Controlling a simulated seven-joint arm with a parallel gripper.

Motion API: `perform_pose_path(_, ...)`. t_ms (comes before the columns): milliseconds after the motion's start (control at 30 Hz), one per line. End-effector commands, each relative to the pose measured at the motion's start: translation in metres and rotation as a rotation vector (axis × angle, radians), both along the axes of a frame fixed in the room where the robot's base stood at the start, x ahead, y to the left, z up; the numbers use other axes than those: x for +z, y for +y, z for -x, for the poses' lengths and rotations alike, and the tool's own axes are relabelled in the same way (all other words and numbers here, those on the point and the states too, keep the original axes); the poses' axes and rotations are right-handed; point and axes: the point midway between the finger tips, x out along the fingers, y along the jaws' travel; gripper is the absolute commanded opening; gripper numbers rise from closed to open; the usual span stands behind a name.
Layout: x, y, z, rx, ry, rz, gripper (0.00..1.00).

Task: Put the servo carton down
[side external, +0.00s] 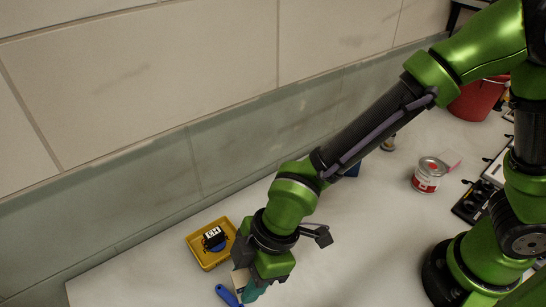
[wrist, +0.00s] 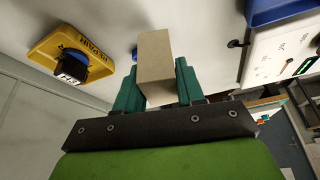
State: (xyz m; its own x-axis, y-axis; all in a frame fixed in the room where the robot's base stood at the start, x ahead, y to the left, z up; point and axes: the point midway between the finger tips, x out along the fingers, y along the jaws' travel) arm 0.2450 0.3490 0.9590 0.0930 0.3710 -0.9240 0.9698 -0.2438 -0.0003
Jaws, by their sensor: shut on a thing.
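The servo carton is a plain tan box (wrist: 155,60), held between the two teal fingers of my gripper (wrist: 158,84) in the wrist view. In the side external view only a pale sliver of the carton (side external: 239,279) shows beside my gripper (side external: 250,288), low in the picture. The fingers are shut on the carton's two sides. The side view hides the carton's underside, so I cannot tell whether it touches the bench.
A yellow tray (side external: 195,246) holding a black-and-blue item with a white label (side external: 214,237) stands just left of my gripper. A blue-handled thing (side external: 227,295) lies close by. A can (side external: 428,175) and a red bucket (side external: 478,100) stand farther right.

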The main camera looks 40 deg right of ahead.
Motion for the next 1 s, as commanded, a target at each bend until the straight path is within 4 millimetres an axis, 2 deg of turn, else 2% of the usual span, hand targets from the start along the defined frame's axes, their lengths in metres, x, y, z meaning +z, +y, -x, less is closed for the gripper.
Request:
perform_pose_path(67, 0.009, -0.010, -0.009, -0.033, -0.005, -0.003, 0.08)
perform_pose_path(167, 0.016, -0.031, -0.011, -0.025, -0.003, -0.001, 0.08)
perform_pose_path(367, 0.023, -0.060, 0.005, 0.168, 0.001, 0.000, 0.08)
perform_pose_path(533, 0.027, -0.080, 0.026, 0.403, 0.002, -0.001, 0.08)
perform_pose_path(800, 0.032, -0.097, 0.068, 0.838, 0.001, -0.002, 0.08)
perform_pose_path(1000, 0.027, -0.099, 0.081, 1.014, 0.004, -0.003, 0.08)
